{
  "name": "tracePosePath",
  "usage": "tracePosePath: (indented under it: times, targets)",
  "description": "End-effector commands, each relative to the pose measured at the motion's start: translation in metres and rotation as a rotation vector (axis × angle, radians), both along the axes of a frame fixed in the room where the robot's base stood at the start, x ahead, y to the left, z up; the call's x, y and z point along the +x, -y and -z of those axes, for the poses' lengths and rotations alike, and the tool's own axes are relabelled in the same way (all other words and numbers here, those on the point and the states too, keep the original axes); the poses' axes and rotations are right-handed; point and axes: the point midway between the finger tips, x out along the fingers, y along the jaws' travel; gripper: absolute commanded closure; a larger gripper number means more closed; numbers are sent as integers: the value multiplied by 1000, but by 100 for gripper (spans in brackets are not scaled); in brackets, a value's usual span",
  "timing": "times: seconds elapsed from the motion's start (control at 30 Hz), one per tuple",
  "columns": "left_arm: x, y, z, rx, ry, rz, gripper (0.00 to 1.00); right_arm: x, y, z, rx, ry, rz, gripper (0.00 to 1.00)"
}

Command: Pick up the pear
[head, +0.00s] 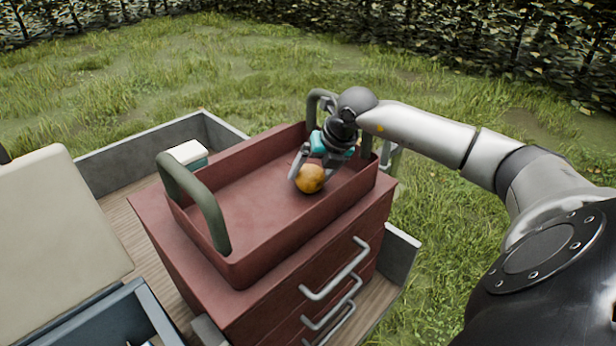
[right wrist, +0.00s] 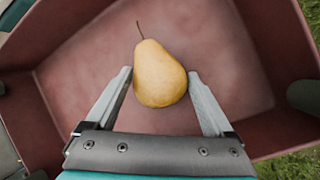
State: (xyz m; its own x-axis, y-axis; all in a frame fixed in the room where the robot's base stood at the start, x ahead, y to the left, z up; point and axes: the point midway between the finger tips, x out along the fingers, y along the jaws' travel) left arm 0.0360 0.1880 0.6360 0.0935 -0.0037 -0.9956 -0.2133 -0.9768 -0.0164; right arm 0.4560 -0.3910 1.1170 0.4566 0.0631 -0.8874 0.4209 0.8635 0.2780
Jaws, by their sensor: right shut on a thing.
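A yellow-orange pear (head: 310,178) is inside the red tray (head: 225,268), toward its far right end. In the right wrist view the pear (right wrist: 160,75) lies between the two fingers, its stem pointing away from the gripper. My right gripper (head: 308,172) reaches down into the tray and is shut on the pear, with a finger on each side of it; it also shows in the right wrist view (right wrist: 161,82). I cannot tell whether the pear touches the tray floor. My left gripper is not in view.
The tray has upright handles at both ends, the near one a green-grey handle (head: 192,200). It stands on a red drawer cabinet (head: 290,318) in a wooden-floored cart. A white-topped box (head: 187,152) is behind the tray. Grass (head: 120,85) surrounds the cart.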

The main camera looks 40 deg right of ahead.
Motion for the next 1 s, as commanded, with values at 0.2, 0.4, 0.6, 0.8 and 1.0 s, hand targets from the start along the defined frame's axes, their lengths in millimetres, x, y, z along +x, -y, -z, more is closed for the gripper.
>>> tracePosePath:
  times: [0.2, 0.4, 0.6, 0.8, 1.0]
  targets:
    - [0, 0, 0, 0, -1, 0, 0, 0, 0, 0, 0, 0, 0, 66]
    - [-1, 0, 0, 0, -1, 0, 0, 0, 0, -1, 0, 2, 0, 82]
    - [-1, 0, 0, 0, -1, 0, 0, 0, 0, -2, 0, 2, 0, 82]
    - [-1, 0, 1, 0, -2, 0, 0, 1, 0, -15, -1, 5, 0, 82]
    - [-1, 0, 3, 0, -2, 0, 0, 2, 1, -55, -2, 11, 0, 82]
